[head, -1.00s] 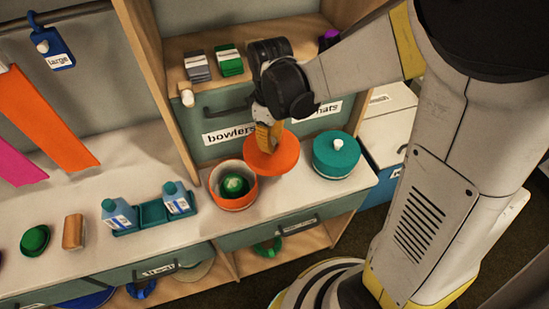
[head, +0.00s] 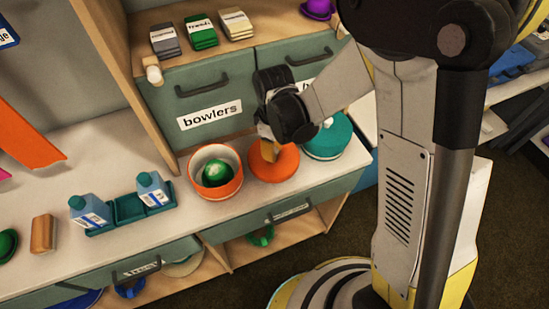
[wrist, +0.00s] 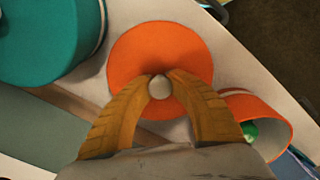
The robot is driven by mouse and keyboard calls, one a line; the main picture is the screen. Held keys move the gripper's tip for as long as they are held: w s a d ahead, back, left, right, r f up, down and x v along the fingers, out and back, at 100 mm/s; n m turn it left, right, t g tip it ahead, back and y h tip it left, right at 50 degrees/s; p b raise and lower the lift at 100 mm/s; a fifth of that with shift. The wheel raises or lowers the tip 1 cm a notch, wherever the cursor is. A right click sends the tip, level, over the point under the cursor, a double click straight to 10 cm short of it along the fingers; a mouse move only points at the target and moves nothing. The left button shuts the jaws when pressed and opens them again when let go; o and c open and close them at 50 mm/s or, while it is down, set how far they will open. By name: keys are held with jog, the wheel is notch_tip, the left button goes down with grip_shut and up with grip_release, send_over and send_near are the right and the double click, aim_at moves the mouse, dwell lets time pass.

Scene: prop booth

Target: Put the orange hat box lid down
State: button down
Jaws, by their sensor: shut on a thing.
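The orange hat box lid (head: 278,166) is a round disc at the counter's surface, between the open orange hat box (head: 216,188) and the teal hat box (head: 330,138). I cannot tell whether it fully touches the counter. My gripper (head: 268,150) comes down on it from above. In the wrist view my gripper (wrist: 159,84) is shut on the lid's pale round knob (wrist: 159,88), one finger on each side, with the lid (wrist: 140,50) spread flat beyond. The open box holds a green hat (head: 215,170) and shows at the lower right (wrist: 262,112).
A teal tray (head: 130,207) with two blue-white bottles stands left of the open box. A brush-like block (head: 42,233) lies farther left. The "bowlers" drawer (head: 205,95) rises behind. The counter's front edge is close in front of the lid.

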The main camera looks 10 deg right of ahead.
jog(key=shift+f+b, duration=0.35)
jog(key=shift+f, duration=0.9)
jog(key=shift+f, duration=0.2)
jog(key=c, duration=1.3)
grip_release()
